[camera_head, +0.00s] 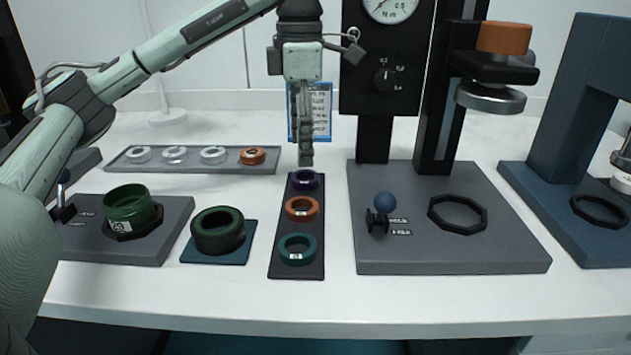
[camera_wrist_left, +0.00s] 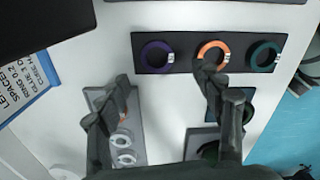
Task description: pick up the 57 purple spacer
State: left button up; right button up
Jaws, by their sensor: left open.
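The purple spacer (camera_head: 306,186) is a small dark purple ring. It lies at the far end of a black strip tray (camera_head: 284,225), in line with an orange ring (camera_head: 290,209) and a teal ring (camera_head: 283,250). My left gripper (camera_head: 305,161) points down just above and behind the purple spacer in the head view. In the left wrist view the purple spacer (camera_wrist_left: 145,55) lies ahead of the fingertips, between their two sides. My left gripper (camera_wrist_left: 163,75) is open and empty there, its right finger overlapping the orange ring's edge. My right gripper is in neither view.
A grey base (camera_head: 450,255) with a gauge column stands right of the strip. A dark green ring on a blue plate (camera_head: 200,256) is at its left. A grey tray (camera_head: 125,162) with several rings lies behind left. A blue-edged label (camera_head: 318,110) stands behind the gripper.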

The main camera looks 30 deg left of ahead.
aim_at(303, 176)
pick_arm(q)
notch_tip(303, 176, down, 5)
jog(key=shift+w+a+f, duration=0.1)
jog(key=shift+w+f, duration=0.05)
jog(key=c, duration=1.1)
jog(key=shift+c, duration=0.2)
